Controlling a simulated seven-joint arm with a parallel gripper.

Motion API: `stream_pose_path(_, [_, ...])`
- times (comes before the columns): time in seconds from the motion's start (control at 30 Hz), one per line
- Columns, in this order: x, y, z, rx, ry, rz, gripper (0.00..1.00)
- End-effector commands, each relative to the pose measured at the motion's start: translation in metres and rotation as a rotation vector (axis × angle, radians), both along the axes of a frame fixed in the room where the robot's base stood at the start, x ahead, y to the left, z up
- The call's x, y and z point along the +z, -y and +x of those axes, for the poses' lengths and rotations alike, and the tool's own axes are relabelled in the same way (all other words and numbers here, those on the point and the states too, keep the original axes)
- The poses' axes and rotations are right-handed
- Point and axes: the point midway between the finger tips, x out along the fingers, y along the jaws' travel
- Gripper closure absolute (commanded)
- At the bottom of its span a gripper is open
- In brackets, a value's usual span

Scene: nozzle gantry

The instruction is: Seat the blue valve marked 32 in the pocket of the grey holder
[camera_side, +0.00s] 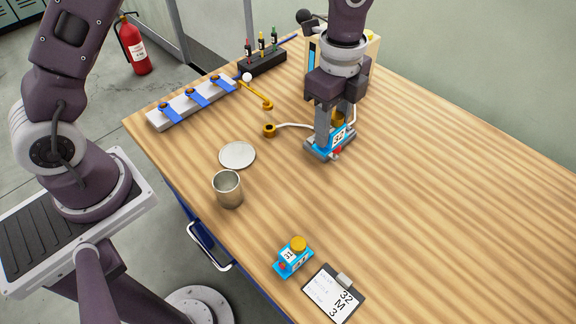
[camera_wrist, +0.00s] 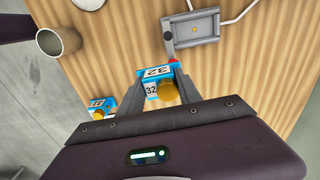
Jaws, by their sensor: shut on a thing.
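The blue valve marked 32 (camera_side: 337,138) has a yellow round cap and white number labels. My gripper (camera_side: 334,134) is shut on it, with one finger on each side. In the wrist view the valve (camera_wrist: 152,72) sits between the fingers (camera_wrist: 162,82), a red part showing at its far end. The grey holder (camera_wrist: 194,27) lies beyond the valve in the wrist view, its shallow pocket visible and empty. In the side view the holder (camera_side: 312,147) is mostly hidden behind the valve and fingers. The valve's height above it is hard to tell.
A metal cup (camera_side: 228,190) and white disc (camera_side: 237,155) stand left. The right side is clear.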

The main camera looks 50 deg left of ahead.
Motion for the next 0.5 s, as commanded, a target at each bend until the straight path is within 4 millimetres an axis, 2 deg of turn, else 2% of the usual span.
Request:
stream_pose_path(0.03, [-0.004,-0.010,0.023,0.004,0.001,0.001,1.00])
stream_pose_path(0.1, [-0.007,-0.025,0.048,-0.003,0.000,0.007,1.00])
stream_pose_path(0.2, [-0.011,-0.041,0.071,-0.013,-0.001,0.014,1.00])
stream_pose_path(0.3, [-0.013,-0.049,0.081,-0.018,-0.001,0.018,1.00])
stream_pose_path(0.5, [-0.029,-0.051,0.083,-0.021,-0.002,0.019,1.00])
